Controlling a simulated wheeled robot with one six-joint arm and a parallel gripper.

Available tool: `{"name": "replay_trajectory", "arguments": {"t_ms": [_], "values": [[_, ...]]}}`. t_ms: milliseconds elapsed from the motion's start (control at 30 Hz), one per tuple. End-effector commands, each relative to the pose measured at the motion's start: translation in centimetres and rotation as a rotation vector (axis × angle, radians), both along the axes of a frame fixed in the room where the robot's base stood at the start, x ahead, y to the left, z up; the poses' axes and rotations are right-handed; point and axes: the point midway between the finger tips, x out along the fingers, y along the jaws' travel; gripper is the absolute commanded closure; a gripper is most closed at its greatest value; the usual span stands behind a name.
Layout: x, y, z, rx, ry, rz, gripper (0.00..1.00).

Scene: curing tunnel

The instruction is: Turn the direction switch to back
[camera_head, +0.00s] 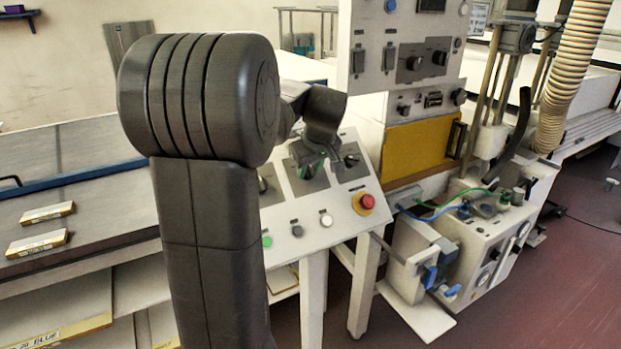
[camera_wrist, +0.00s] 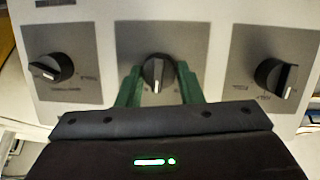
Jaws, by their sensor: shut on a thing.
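A sloped control panel (camera_head: 296,215) carries three black rotary switches on grey plates. In the wrist view these are the left switch (camera_wrist: 48,69), the middle switch (camera_wrist: 157,72) and the right switch (camera_wrist: 277,77). My gripper (camera_wrist: 158,88) has its green fingers on both sides of the middle switch and is shut on it. The white mark on the middle switch points down in the wrist view. The labels are too blurred to read, so I cannot tell which one is the direction switch. In the head view my gripper (camera_head: 308,168) partly hides the middle switch.
Below the switches are a red emergency button (camera_head: 366,202) on a yellow base, a green button (camera_head: 267,241), a grey button (camera_head: 297,231) and a white button (camera_head: 326,220). An upright panel (camera_head: 400,50) stands behind. A conveyor table (camera_head: 85,195) lies left.

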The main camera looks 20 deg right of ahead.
Motion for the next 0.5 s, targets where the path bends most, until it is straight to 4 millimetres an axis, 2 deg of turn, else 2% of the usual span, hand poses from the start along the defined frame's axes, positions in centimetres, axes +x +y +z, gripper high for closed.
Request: {"name": "replay_trajectory", "arguments": {"t_ms": [33,500], "values": [[0.03,0.06,-0.45,-0.034,-0.006,0.033,0.89],[-0.15,0.32,-0.49,-0.347,-0.031,0.345,0.9]]}}
